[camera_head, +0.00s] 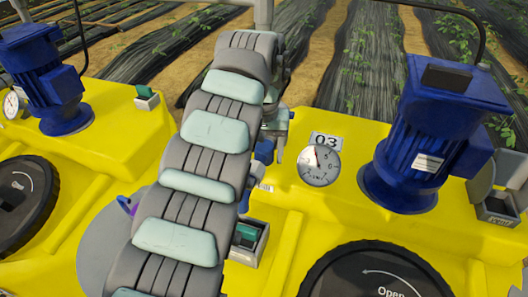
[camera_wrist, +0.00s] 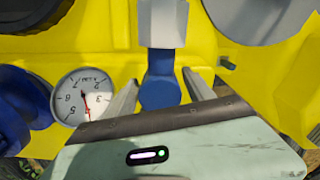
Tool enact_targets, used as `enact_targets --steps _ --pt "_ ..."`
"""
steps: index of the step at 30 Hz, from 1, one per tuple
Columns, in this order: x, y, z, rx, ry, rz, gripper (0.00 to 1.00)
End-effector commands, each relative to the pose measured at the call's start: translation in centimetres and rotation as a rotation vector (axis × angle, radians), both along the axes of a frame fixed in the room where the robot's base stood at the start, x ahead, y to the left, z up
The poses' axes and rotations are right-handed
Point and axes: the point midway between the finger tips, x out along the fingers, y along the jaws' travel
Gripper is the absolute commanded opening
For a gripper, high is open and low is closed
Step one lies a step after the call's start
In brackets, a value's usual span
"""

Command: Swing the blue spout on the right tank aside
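The blue spout (camera_wrist: 160,85) is in the middle of the wrist view, below a pale grey block-shaped part (camera_wrist: 162,22). It is on the yellow right tank (camera_head: 335,215), beside the round gauge (camera_head: 319,165). In the head view, a small blue part (camera_head: 264,151) left of the gauge seems to be the spout, partly hidden by my arm. My gripper (camera_wrist: 160,98) has one finger on each side of the spout. The fingers are apart, with yellow gaps showing between them and the spout. In the head view my arm hides most of the gripper.
A large blue motor (camera_head: 437,135) stands right of the gauge. A round black lid (camera_head: 375,272) is at the front of the right tank. A small grey box (camera_head: 246,243) with a green item lies near my arm. The left tank (camera_head: 105,130) carries another blue motor (camera_head: 45,80).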

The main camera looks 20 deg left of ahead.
Motion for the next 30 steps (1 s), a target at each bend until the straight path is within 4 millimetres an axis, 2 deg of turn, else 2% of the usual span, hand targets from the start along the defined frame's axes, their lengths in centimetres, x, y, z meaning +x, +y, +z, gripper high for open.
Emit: enact_targets --steps 2,21,26,30 --pt "0.0 -0.01 0.0 0.0 0.0 0.0 0.54" --pt "0.02 0.01 0.02 0.0 -0.001 0.0 0.02" --pt "0.03 0.0 0.01 0.0 -0.001 -0.004 0.0" --pt "0.17 -0.12 -0.25 -0.002 -0.006 -0.122 0.0"
